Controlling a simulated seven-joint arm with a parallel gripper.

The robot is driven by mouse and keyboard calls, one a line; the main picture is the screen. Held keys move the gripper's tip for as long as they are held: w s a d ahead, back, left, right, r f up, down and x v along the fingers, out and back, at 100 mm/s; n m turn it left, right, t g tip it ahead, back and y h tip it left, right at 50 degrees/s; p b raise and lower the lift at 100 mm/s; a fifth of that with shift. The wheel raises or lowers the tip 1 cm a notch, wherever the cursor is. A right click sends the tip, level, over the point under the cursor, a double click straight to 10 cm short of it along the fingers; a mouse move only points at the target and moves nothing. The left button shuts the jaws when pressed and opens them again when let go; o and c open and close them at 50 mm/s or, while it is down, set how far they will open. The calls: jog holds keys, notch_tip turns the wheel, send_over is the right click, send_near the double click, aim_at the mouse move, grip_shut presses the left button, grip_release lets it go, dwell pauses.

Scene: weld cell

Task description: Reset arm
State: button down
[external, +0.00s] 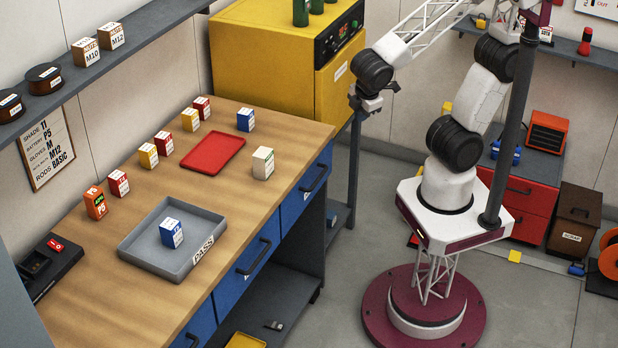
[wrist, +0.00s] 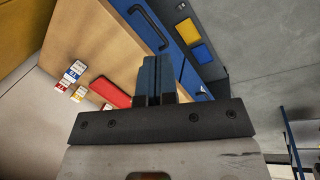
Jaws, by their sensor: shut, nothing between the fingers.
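My gripper (external: 371,103) hangs in the air to the right of the yellow cabinet, above the far right end of the workbench, and is clear of the bench objects. In the wrist view my gripper's dark fingers (wrist: 157,76) are together with nothing between them. My arm rises from its round maroon base on the floor and bends over to the left at the top.
The wooden workbench (external: 222,240) bears a grey PASS tray (external: 140,248) with a blue-and-white box (external: 171,233) in it, a red tray (external: 212,155) and several small boxes. A yellow cabinet (external: 265,58) stands behind. Floor between bench and base is clear.

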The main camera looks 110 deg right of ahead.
jog(key=s+r+m+t+y, duration=0.2)
jog(key=s+r+m+y, duration=0.1)
jog(key=s, duration=0.2)
jog(key=shift+s+a+r, duration=0.2)
jog(key=shift+s+r, duration=0.1)
